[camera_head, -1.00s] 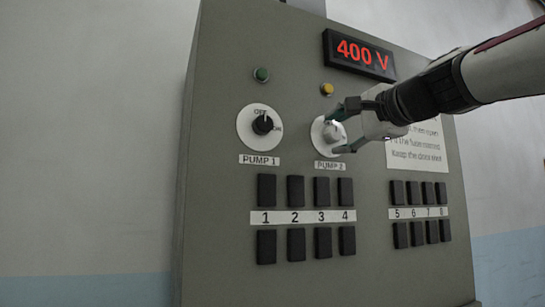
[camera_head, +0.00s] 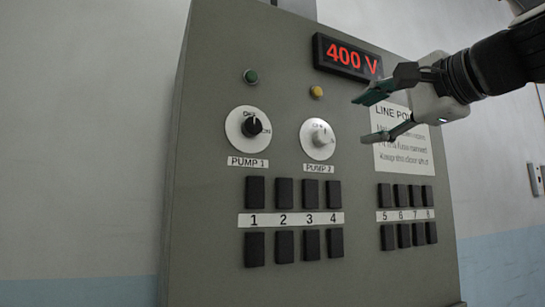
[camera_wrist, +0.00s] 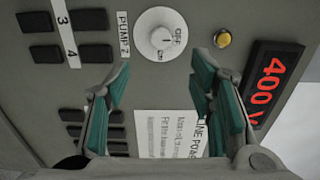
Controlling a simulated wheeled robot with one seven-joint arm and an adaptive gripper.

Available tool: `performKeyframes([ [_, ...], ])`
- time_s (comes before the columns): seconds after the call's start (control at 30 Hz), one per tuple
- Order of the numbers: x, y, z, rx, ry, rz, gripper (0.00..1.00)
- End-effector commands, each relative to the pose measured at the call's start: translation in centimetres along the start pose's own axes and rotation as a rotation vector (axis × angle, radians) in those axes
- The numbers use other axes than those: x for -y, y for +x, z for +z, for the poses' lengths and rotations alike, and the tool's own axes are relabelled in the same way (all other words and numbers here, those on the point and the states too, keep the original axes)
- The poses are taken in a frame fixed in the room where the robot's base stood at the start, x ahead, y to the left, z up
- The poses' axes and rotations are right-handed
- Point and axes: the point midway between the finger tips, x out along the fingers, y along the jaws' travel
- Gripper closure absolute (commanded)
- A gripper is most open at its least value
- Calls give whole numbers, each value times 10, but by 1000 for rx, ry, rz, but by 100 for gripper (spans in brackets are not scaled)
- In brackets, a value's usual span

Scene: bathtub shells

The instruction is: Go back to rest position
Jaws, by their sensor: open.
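My gripper (camera_head: 366,118) is open and empty, off the front of the grey panel, to the right of the PUMP 2 knob. The light PUMP 2 knob (camera_head: 320,138) on its white disc is clear of the fingers. In the wrist view my gripper (camera_wrist: 158,95) shows its green-lined fingers spread apart, with the PUMP 2 knob (camera_wrist: 161,38) beyond the fingertips. The black PUMP 1 knob (camera_head: 252,127) is to the left on its own white disc.
The grey panel (camera_head: 215,200) carries a red 400 V display (camera_head: 347,57), a green lamp (camera_head: 250,76), a yellow lamp (camera_head: 316,92) and rows of black blocks. A text sign (camera_head: 403,155) is behind the gripper. A wall switch (camera_head: 536,180) is at far right.

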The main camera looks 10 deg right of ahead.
Motion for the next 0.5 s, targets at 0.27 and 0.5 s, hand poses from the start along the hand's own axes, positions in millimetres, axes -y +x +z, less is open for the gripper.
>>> performKeyframes([
  [0.27,0,0,0,0,0,0,51],
  [0.5,-46,1,17,31,-95,123,51],
])
